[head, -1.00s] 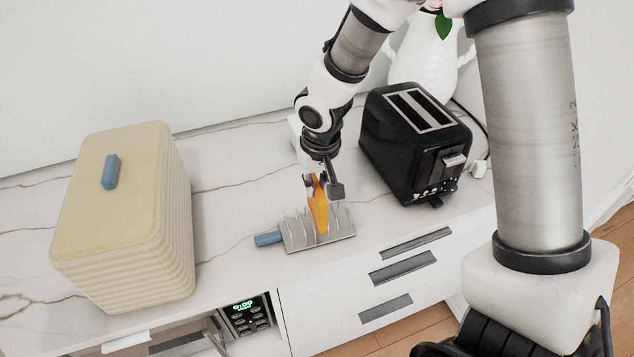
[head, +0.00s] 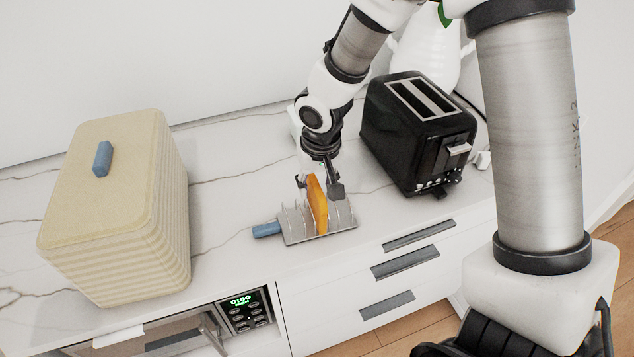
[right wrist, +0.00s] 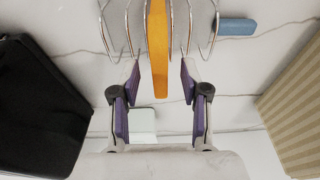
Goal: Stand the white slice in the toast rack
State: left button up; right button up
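The toast rack (head: 345,229) is a metal rack with wire dividers and a blue handle (head: 267,230), standing near the counter's front edge. An orange slice (head: 318,208) stands upright in one of its slots. My right gripper (head: 319,186) is just above the rack with a finger on each side of the slice. In the right wrist view both fingers (right wrist: 160,85) are spread, with gaps to the orange slice (right wrist: 160,60). A pale white slab (right wrist: 141,124) lies on the counter behind the gripper; I cannot tell whether it is the white slice. My left gripper is out of view.
A black toaster (head: 404,140) stands to the right of the rack, with a white vase behind it. A large cream bin (head: 125,215) with a blue knob stands to the left. The marble counter (head: 230,165) between bin and rack is clear.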

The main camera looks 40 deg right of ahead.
notch_tip(320, 180, up, 12)
jog(key=s, duration=0.1)
jog(key=shift+s+a, duration=0.25)
jog(key=shift+s, duration=0.15)
jog(key=shift+f, duration=0.1)
